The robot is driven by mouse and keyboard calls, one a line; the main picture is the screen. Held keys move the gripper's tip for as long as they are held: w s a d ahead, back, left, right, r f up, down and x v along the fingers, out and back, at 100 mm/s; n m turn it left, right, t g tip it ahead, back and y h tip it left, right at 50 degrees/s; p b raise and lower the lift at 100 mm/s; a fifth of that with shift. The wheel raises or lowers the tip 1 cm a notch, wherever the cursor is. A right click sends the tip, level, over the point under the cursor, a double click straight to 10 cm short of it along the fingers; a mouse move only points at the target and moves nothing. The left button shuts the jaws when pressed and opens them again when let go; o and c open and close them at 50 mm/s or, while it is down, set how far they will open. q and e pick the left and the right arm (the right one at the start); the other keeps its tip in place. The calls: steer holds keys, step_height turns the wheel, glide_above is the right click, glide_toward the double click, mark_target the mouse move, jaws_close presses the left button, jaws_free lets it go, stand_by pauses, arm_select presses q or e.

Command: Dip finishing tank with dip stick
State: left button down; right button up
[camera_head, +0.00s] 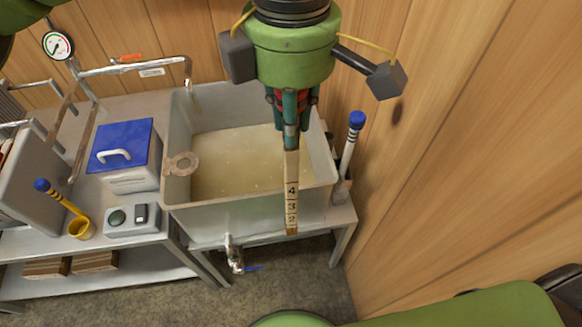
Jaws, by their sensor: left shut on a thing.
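The finishing tank (235,215) is a grey open rectangular tub on a metal stand in the middle. Pale yellowish liquid (235,160) shows inside it. My left gripper (290,140) points down at the tank's right side and is shut on the dip stick. The dip stick (292,190) is a flat wooden strip marked 4, 3 and 2, hanging upright. Its lower part overlaps the tank's front wall in the picture and its lower end shows below the rim, so it appears outside the liquid. My right gripper is not in view.
A blue-lidded box (122,150), a yellow ladle (75,220) and a small grey device (132,220) stand left of the tank. A blue-topped stick (352,140) stands at its right. The wooden wall (480,150) is close on the right. A tap (234,255) projects in front.

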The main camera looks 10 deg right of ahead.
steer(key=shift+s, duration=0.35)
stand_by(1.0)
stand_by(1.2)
